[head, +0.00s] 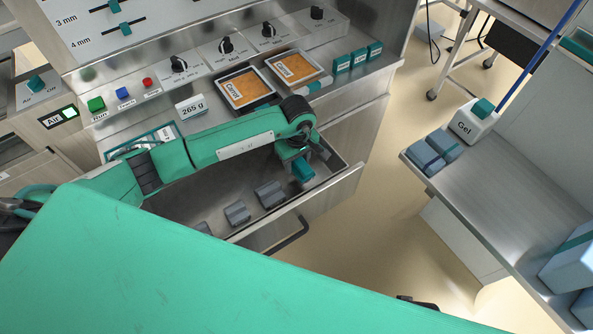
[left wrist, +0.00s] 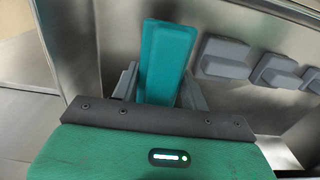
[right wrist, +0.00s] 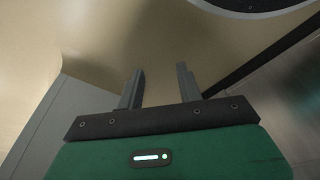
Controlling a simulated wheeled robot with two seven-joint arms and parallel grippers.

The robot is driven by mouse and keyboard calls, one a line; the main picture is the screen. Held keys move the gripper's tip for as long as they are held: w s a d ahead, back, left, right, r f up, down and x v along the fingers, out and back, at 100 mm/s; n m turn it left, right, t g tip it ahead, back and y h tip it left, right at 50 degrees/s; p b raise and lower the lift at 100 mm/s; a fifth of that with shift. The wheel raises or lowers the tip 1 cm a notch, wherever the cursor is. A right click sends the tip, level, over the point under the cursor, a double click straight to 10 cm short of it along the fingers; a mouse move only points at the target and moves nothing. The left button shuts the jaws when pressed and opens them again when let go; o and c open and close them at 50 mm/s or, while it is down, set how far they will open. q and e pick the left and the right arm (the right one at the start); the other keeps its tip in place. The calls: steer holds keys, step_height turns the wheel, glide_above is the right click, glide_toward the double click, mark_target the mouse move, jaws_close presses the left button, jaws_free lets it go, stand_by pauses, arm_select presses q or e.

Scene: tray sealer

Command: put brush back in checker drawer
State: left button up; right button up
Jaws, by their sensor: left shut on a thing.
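The open drawer (head: 338,192) is a steel tray below the front of the sealer. My left arm reaches across it, with my left gripper (head: 306,158) low at its right end. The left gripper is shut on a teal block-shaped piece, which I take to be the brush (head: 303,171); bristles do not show. In the left wrist view the brush (left wrist: 166,60) stands between the two fingers, beside the drawer's steel wall. Whether it touches the drawer floor I cannot tell. My right gripper (right wrist: 157,88) is open and empty over the floor.
Several grey blocks (head: 270,194) sit in the drawer left of the brush. Above are two orange-filled trays (head: 247,88), a 265 g sign (head: 191,106), knobs and buttons. At right, a steel table (head: 470,190) holds a Gel bottle (head: 472,122) and blue-grey packs.

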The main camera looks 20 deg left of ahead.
mark_target(297, 172)
arm_select(q)
step_height(297, 172, down, 6)
steer(key=shift+r, duration=0.15)
arm_select(e)
steer(key=shift+w+r, duration=0.15)
steer(key=shift+r, duration=0.1)
arm_select(q)
steer(key=shift+f, duration=0.25)
steer(key=o, duration=0.9)
arm_select(e)
steer(key=shift+r, duration=0.15)
steer(key=shift+s, duration=0.2)
arm_select(q)
steer(key=shift+r, duration=0.1)
